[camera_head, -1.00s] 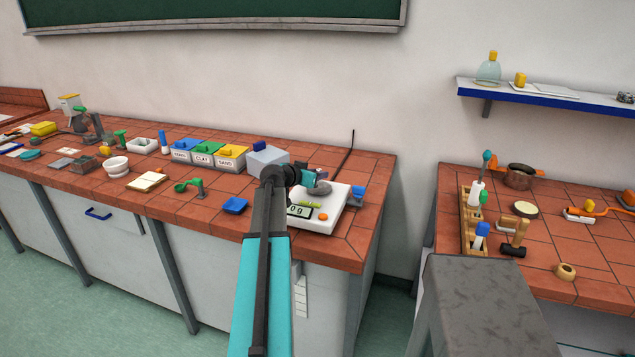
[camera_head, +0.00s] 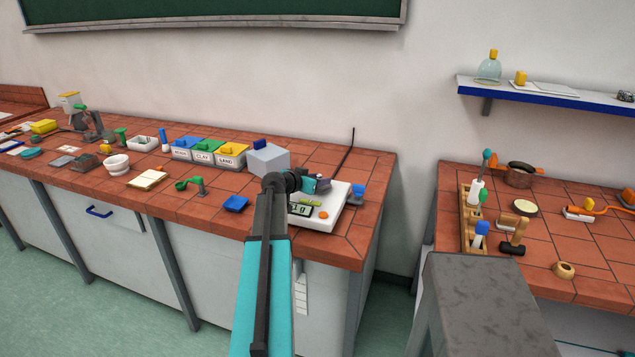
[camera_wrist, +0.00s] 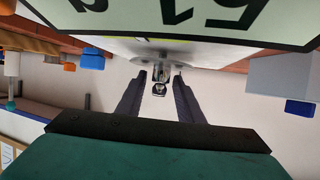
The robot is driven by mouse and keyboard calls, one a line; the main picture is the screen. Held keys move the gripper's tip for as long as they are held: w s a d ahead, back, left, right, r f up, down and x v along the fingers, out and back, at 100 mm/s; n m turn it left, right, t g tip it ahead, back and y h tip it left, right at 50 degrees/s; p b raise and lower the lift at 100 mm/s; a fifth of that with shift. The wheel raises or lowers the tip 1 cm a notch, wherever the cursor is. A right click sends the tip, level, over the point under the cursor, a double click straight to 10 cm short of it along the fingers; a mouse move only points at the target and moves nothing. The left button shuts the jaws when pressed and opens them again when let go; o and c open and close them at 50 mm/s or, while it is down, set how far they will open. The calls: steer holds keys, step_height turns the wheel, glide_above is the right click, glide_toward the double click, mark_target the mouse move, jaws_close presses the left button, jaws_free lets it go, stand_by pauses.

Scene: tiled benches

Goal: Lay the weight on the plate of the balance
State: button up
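The balance (camera_head: 338,205) is a white scale at the right end of the left bench. Its green display (camera_head: 299,209) shows a non-zero number, and this shows large and upside down at the top of the wrist view (camera_wrist: 140,18). The weight (camera_wrist: 159,88) is a small metal piece with a knob, between my fingers in the wrist view. It appears to rest at the balance's plate, seen edge-on. My gripper (camera_wrist: 160,80) has its fingers apart, with a gap on each side of the weight. In the head view my gripper (camera_head: 316,184) is over the balance and hides most of the plate.
A grey box (camera_head: 268,160) with a blue knob stands just behind my wrist. A blue dish (camera_head: 236,204) and a green tap-like piece (camera_head: 192,186) lie left of the balance. A blue-topped item (camera_head: 357,192) stands at its right. The bench corner in front is clear.

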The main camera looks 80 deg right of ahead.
steer(key=shift+o, duration=0.2)
steer(key=shift+r, duration=0.15)
steer(key=shift+w+a+r, duration=0.1)
steer(key=shift+w+a, duration=0.1)
steer(key=shift+a, duration=0.3)
steer(key=b+v, duration=0.2)
steer(key=v, duration=0.9)
steer(key=shift+b, duration=0.35)
